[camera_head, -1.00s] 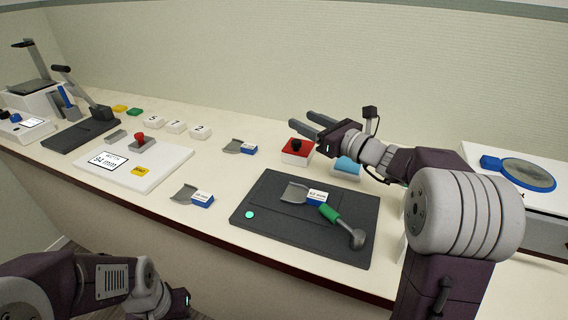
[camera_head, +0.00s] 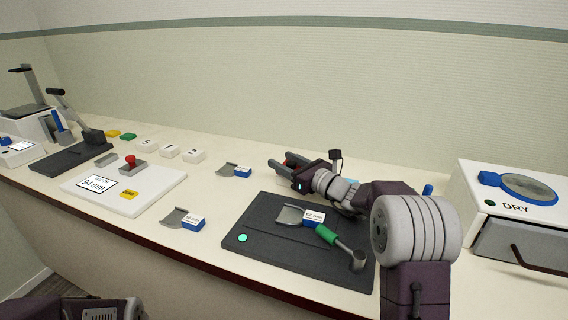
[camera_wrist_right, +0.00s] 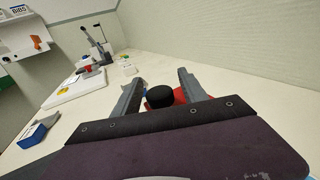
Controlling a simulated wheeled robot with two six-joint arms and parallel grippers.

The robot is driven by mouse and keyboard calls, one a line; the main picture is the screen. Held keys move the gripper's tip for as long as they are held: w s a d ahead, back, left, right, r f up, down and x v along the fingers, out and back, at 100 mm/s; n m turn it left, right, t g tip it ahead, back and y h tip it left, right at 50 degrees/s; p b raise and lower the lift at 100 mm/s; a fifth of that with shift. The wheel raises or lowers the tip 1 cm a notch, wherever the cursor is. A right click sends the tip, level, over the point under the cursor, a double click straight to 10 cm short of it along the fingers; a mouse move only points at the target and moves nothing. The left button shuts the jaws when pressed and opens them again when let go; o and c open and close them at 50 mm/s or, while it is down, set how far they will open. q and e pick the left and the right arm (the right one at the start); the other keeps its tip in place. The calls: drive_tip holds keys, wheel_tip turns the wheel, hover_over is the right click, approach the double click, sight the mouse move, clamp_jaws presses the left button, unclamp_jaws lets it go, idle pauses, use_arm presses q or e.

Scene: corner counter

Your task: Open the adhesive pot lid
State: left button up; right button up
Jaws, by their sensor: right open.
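The adhesive pot's red lid (camera_wrist_right: 181,95) with its black knob (camera_wrist_right: 159,97) shows in the right wrist view. The knob stands between the two fingers of my right gripper (camera_wrist_right: 160,77), with a gap on each side. The lid sits below the knob and is partly hidden by the fingers. My left gripper is out of the head view; only part of that arm shows at the bottom left.
A white DRY unit (camera_head: 512,207) stands at right. White number blocks (camera_head: 169,151) stand farther left.

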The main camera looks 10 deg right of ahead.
drive_tip(key=shift+w+a, duration=0.1)
drive_tip(key=shift+w, duration=0.05)
clamp_jaws()
idle(1.4)
